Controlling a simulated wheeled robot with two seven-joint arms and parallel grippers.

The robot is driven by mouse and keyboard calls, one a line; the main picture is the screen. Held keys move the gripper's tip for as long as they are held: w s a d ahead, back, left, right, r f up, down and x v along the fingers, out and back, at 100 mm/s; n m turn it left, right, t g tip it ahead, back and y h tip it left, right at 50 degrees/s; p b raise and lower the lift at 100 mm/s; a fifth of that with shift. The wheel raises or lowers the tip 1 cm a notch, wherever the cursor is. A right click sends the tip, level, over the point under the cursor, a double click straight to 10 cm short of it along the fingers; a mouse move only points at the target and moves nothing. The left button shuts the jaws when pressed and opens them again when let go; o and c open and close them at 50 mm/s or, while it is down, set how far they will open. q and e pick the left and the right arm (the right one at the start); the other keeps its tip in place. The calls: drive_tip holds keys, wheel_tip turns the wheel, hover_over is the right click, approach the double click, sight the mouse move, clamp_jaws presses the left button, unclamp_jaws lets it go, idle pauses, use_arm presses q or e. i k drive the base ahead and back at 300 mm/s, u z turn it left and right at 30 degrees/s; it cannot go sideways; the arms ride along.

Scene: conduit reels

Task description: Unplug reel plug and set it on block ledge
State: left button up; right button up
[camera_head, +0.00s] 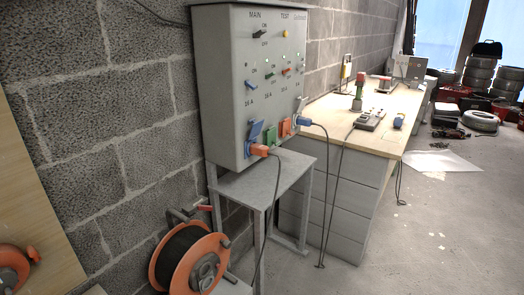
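A grey electrical box (226,92) marked MAIN and TEST hangs at the block wall, with several sockets along its lower front. An orange plug (261,150) sits at the box's lower left socket, beside a raised blue cover (256,131). Its dark cable drops past the grey stand towards the reel. The orange cable reel (189,262) with black cable stands at the bottom, cut off by the frame edge. A blue plug (303,121) sits at the box's right side. I cannot tell which surface is the block ledge. Neither of my grippers shows.
A grey metal stand (262,180) with a bare top is below the box. A workbench (345,140) with a power strip (370,120) stands to its right. Hanging cables cross the space before the bench drawers. The floor (430,240) at right is mostly clear.

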sight(261, 150)
drive_tip(key=z, duration=0.25)
drive_tip(key=i, duration=1.3)
drive_tip(key=u, duration=0.65)
